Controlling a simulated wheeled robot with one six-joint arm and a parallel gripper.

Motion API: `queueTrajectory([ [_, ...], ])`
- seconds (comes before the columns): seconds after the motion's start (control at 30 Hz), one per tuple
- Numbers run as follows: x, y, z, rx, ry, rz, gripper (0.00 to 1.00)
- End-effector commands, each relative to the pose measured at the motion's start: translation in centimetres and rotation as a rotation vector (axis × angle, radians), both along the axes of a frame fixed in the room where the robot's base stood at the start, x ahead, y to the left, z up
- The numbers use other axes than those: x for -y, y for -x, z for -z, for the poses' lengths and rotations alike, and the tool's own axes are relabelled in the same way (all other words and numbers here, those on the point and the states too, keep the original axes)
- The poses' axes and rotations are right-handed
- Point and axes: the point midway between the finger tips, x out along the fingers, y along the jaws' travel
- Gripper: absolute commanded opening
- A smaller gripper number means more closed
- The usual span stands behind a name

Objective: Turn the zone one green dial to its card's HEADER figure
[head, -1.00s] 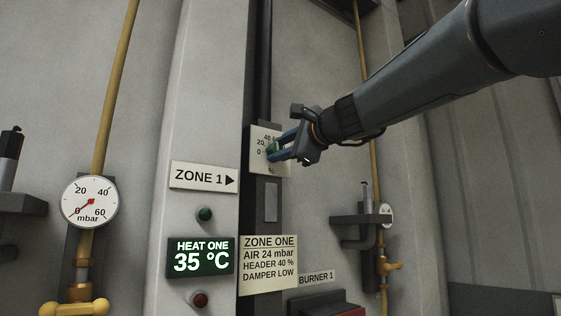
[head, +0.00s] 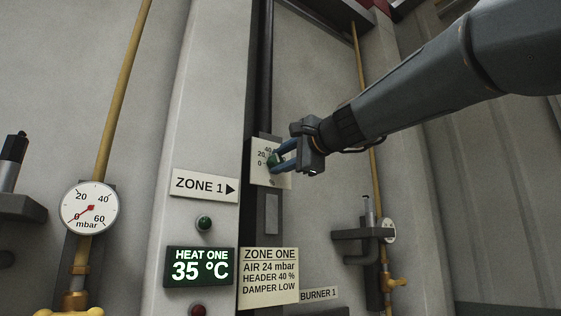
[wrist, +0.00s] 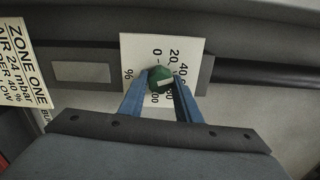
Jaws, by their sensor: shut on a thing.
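The green dial (head: 273,159) sits on a white scale plate (head: 260,150) on the dark panel, above the zone card. In the wrist view the dial (wrist: 160,73) has a pale mark on its face; I cannot tell exactly which figure it points to. Figures 0, 20 and 40 show; the higher ones are partly hidden by the fingers. My gripper (head: 277,160) has its blue fingers on either side of the dial, shut on it; the fingers (wrist: 160,88) also show in the wrist view. The ZONE ONE card (head: 269,278) reads AIR 24 mbar, HEADER 40 %, DAMPER LOW.
A ZONE 1 sign (head: 204,186), a green lamp (head: 204,223) and a HEAT ONE display (head: 200,266) at 35 °C are left of the panel. A round mbar gauge (head: 90,208) is at far left. A pipe bracket (head: 362,234) juts out at right, below my arm.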

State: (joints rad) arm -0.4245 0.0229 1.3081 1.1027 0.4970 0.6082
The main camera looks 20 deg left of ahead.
Motion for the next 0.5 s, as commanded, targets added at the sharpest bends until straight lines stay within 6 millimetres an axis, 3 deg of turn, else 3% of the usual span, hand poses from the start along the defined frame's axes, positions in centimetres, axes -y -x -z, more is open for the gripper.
queueTrajectory([
  [0.03,-0.01,0.02,0.00,0.000,0.000,-0.001,0.35],
  [0.13,-0.01,0.02,0.00,-0.001,-0.001,0.000,0.49],
  [0.5,0.52,0.40,-0.03,0.001,-0.002,0.000,0.49],
])
